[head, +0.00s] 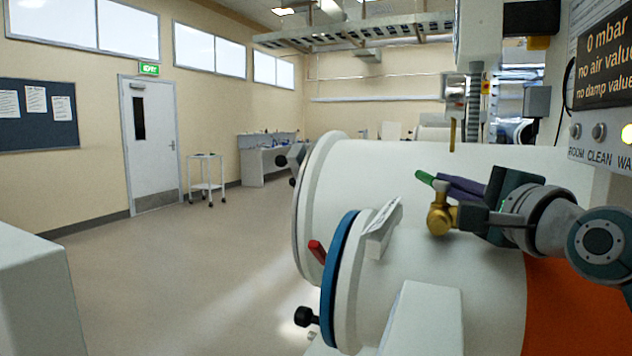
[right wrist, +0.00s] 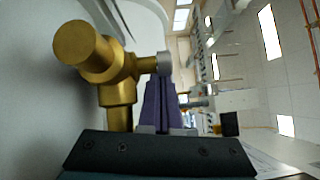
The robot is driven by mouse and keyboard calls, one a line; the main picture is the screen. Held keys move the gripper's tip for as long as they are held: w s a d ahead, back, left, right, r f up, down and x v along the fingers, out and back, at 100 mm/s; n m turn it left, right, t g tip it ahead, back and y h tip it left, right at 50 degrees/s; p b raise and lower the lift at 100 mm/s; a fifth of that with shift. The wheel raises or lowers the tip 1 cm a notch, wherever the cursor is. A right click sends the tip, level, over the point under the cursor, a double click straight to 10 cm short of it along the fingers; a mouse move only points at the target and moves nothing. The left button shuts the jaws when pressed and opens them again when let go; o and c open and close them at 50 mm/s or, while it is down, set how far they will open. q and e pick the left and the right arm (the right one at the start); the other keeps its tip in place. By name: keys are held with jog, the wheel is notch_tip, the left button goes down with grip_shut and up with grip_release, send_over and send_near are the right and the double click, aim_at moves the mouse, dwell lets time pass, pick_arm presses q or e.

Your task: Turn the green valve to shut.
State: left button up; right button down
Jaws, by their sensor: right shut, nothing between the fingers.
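The green valve's handle (head: 426,178) shows as a short green end beyond my fingertips in the head view. Its brass body (head: 439,218) stands on the white cylinder, just below the fingers. My right gripper (head: 444,183) has purple fingers that lie together, shut and empty, beside the handle; I cannot tell whether they touch it. In the right wrist view the brass body (right wrist: 112,62) fills the left side, with a grey round end next to my purple fingers (right wrist: 158,88). The green handle does not show there. My left gripper is not in view.
A panel (head: 604,50) at top right reads 0 mbar.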

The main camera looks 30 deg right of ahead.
jog(key=shift+w+a+f+n+t+y+b, duration=0.1)
jog(key=shift+w+f+n+t+y+b, duration=0.1)
jog(key=shift+n+y+b, duration=0.55)
jog(key=shift+w+f+n+t+y+b, duration=0.1)
jog(key=shift+w+f+n+y+b, duration=0.2)
jog(key=shift+y+b, duration=0.8)
jog(key=shift+r+n+b, duration=0.25)
jog(key=shift+b, duration=0.1)
jog(key=shift+a+r+y, duration=0.15)
jog(key=shift+y, duration=0.2)
